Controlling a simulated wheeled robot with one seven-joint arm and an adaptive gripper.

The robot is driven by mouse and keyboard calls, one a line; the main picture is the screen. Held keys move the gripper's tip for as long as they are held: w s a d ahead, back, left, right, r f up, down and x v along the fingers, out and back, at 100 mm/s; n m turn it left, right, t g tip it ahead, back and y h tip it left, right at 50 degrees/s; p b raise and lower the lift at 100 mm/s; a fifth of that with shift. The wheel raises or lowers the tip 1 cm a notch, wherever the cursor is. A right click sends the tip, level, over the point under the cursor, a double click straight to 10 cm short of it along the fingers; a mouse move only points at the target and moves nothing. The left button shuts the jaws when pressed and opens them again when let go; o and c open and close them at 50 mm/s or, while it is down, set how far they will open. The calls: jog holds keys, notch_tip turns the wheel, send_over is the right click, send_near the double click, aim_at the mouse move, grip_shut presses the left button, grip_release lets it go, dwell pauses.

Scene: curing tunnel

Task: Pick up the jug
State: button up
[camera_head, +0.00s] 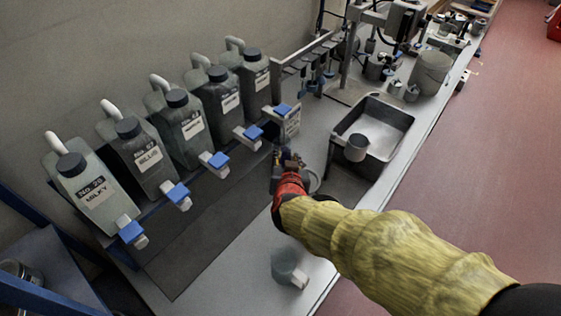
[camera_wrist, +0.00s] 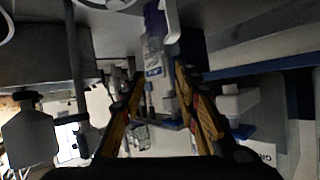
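A translucent grey jug (camera_head: 284,262) with a pale handle stands upright on the near part of the bench, below my arm in the head view. My gripper (camera_head: 288,160) is farther back, over the bench beside the row of containers and apart from this jug. In the wrist view my gripper's yellow fingers (camera_wrist: 162,105) are spread open, with no clear hold on anything. A pale labelled object (camera_wrist: 155,50) shows beyond the fingers; I cannot tell its distance. A round pale rim (camera_head: 312,182) is partly hidden behind my gripper. I cannot identify the jug in the wrist view.
Several labelled containers (camera_head: 140,155) with blue taps line the wall side. Equipment and a bucket (camera_head: 430,70) crowd the far bench.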

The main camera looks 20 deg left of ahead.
jog(key=shift+t+h, duration=0.5)
jog(key=shift+t, duration=0.1)
jog(key=f, duration=0.2)
jog(key=s+a+f, duration=0.1)
jog(key=f, duration=0.1)
jog(key=s+a+f+b, duration=0.1)
jog(key=f, duration=0.1)
jog(key=shift+s+a+f, duration=0.15)
jog(key=shift+a+f, duration=0.1)
jog(key=shift+f, duration=0.1)
jog(key=b+x, duration=0.1)
jog(key=x, duration=0.1)
jog(key=shift+w+f, duration=0.15)
jog(key=shift+w, duration=0.05)
jog(key=b+x, duration=0.1)
jog(key=x, duration=0.1)
jog(key=b+x, duration=0.1)
jog(key=x, duration=0.1)
jog(key=shift+a+f, duration=0.3)
jog(key=shift+a, duration=0.15)
jog(key=shift+w, duration=0.3)
jog(key=shift+a, duration=0.1)
jog(key=shift+c, duration=1.1)
grip_shut()
